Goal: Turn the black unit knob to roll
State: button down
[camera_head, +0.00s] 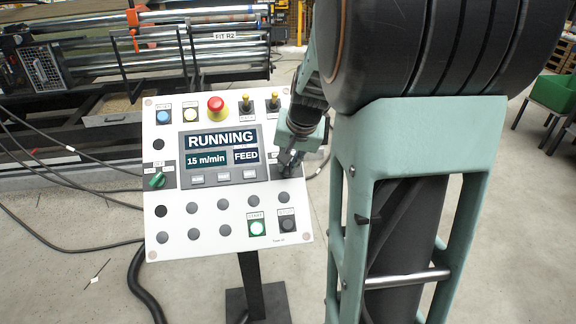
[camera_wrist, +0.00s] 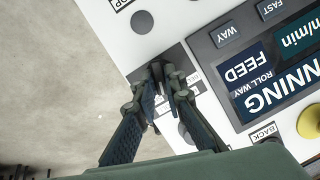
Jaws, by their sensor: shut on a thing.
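The black unit knob (camera_wrist: 157,73) sits on a dark plate at the right side of the control panel (camera_head: 181,229), beside the display. My gripper (camera_head: 287,166) reaches down to it from the upper right. In the wrist view both fingers of my gripper (camera_wrist: 160,84) are closed around the knob, one on each side. The fingers hide much of the knob, and its pointing direction is not clear. The display (camera_head: 219,158) reads RUNNING, 15 m/min and FEED.
A green knob (camera_head: 157,181) is at the panel's left. The roller machine (camera_head: 130,50) stands behind. Cables (camera_head: 60,226) lie on the floor at left.

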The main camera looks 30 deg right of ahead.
jog(key=shift+f, duration=0.15)
dwell(0.4)
jog(key=c, duration=2)
grip_release()
jog(key=v, duration=0.7)
jog(key=shift+s+r, duration=0.15)
jog(key=shift+r, duration=0.15)
